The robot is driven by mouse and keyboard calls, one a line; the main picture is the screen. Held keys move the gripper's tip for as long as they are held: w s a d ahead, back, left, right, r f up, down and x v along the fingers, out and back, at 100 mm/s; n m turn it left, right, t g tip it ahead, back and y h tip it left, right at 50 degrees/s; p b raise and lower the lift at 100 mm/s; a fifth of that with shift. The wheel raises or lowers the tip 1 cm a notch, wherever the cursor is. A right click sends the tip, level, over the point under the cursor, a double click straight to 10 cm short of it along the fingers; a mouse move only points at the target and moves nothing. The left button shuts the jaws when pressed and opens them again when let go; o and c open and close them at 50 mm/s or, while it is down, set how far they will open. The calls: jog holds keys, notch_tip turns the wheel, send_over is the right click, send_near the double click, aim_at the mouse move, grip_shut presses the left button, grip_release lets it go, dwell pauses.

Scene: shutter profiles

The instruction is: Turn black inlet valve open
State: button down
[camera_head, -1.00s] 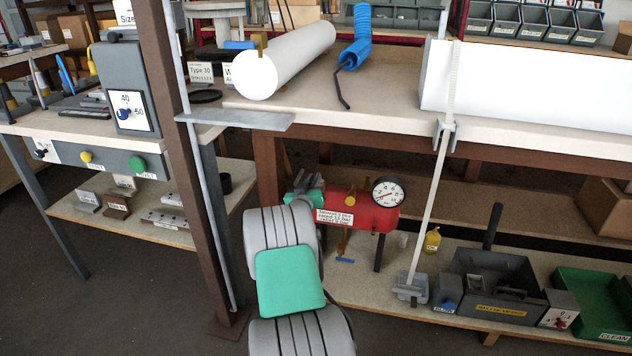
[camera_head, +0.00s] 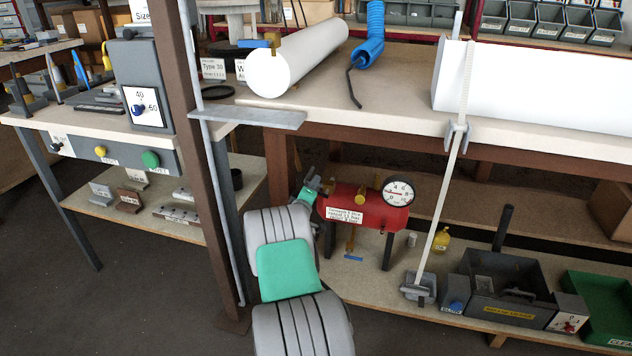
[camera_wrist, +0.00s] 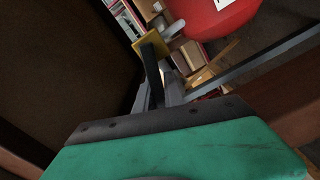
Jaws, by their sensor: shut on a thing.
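The red tank (camera_head: 362,206) with a white label and a round dial gauge (camera_head: 398,191) stands on the lower shelf. My gripper (camera_head: 318,187) is at the tank's upper left end. In the wrist view a black lever (camera_wrist: 153,76), which looks like the inlet valve handle, stands between the fingers of my gripper (camera_wrist: 157,92). The fingers are shut on it. A yellow fitting (camera_wrist: 151,46) is just beyond the lever, and the red tank shows at the top right (camera_wrist: 205,15). The lever is too small and covered to make out in the head view.
A brown post (camera_head: 195,150) stands close to the left of my arm. The table edge (camera_head: 400,122) and a flat metal bracket (camera_head: 248,117) lie above. A slanted pale rod (camera_head: 447,200) and a grey bin (camera_head: 505,290) are to the right.

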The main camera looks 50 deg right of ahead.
jog(key=shift+w+a+f+n+p, duration=0.15)
jog(key=shift+f+n, duration=0.3)
jog(key=shift+n, duration=0.6)
jog(key=shift+d+f+n+p, duration=0.15)
jog(key=shift+f+n, duration=0.25)
jog(key=shift+n, duration=0.65)
jog(key=shift+a, duration=0.1)
jog(key=c, duration=1.4)
grip_release()
jog(key=shift+c, duration=0.2)
jog(key=p+v, duration=0.2)
jog(key=v, duration=0.5)
jog(key=shift+a, duration=0.4)
